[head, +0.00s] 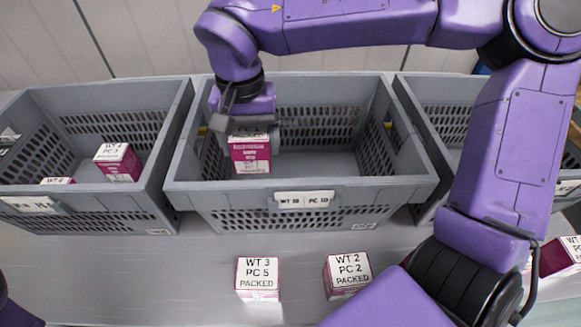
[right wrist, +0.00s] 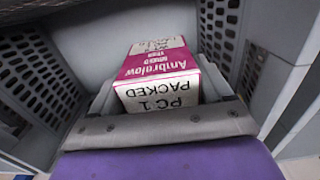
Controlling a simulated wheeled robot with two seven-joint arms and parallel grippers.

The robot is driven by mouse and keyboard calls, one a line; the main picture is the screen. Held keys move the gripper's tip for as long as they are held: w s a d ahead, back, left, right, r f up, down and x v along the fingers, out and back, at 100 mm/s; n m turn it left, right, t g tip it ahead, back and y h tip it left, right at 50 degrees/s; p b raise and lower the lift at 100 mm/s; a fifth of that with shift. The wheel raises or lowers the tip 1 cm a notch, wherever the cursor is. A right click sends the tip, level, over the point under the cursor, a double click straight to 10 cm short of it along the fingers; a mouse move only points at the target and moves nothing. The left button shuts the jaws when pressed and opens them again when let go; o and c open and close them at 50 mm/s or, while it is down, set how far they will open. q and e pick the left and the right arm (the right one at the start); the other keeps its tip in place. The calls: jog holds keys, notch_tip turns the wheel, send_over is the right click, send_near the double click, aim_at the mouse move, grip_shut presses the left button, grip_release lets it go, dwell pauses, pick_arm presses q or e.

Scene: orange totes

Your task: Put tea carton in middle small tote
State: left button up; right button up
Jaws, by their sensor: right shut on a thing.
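My right gripper (head: 247,126) reaches down from above into the left part of the middle grey tote (head: 425,182). It is shut on a magenta and white carton (head: 250,158). In the right wrist view the carton (right wrist: 160,65) shows "PC 1 PACKED" on its near face, and the gripper (right wrist: 155,125) grips its near end. The carton is inside the tote's walls; I cannot tell whether it touches the floor. No carton is plainly marked as tea. The tote's front label reads "WT 1B PC 1D" or similar. My left gripper is not in view.
The left grey tote (head: 150,195) holds a magenta carton (head: 118,162) and another carton (head: 57,181). A right grey tote (head: 430,95) is partly hidden by my arm. Two cartons, (head: 258,278) and (head: 347,275), stand in front; another magenta carton (head: 555,258) lies at right.

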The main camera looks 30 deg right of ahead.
jog(key=d+f, duration=0.3)
jog(key=d, duration=0.1)
jog(key=w+d+f, duration=0.1)
jog(key=d+f, duration=0.2)
jog(key=f, duration=0.1)
jog(key=w+d+f+p, duration=0.1)
jog(key=d+f, duration=0.3)
jog(key=shift+w+d+f, duration=0.1)
jog(key=shift+d+f, duration=0.05)
jog(key=shift+d, duration=0.15)
jog(key=shift+w+f, duration=0.15)
jog(key=shift+f, duration=0.05)
jog(key=shift+f, duration=0.1)
jog(key=o, duration=1.1)
notch_tip(320, 180, up, 12)
jog(key=shift+r+p, duration=0.15)
jog(key=shift+p, duration=0.25)
